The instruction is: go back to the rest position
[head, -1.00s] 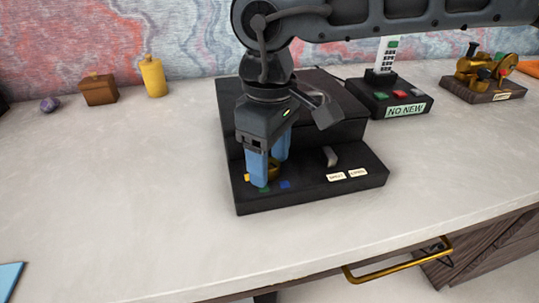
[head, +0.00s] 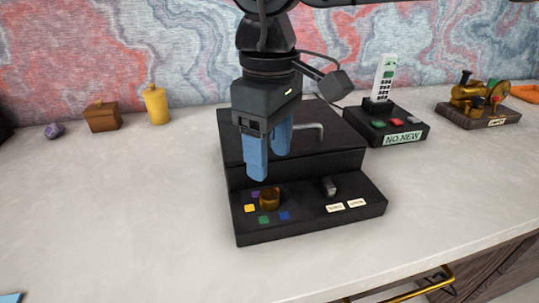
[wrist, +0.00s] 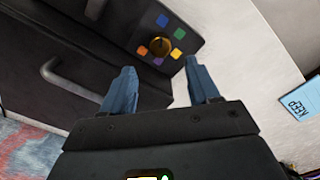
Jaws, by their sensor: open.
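My gripper (head: 268,160) has two blue fingers and hangs above the black stepped console (head: 310,222) in the head view. The fingers are apart with nothing between them. Below them, a brass knob (head: 270,197) stands on the console's lower front panel, ringed by small coloured squares. In the wrist view the open fingers (wrist: 160,88) show with the knob (wrist: 160,46) beyond them, clear of both fingertips.
On the console are a small lever (head: 329,187) and a grey handle (head: 310,128). A phone on a black base (head: 384,120) and a brass device (head: 477,103) stand right. A wooden box (head: 102,116) and yellow bottle (head: 156,104) stand left.

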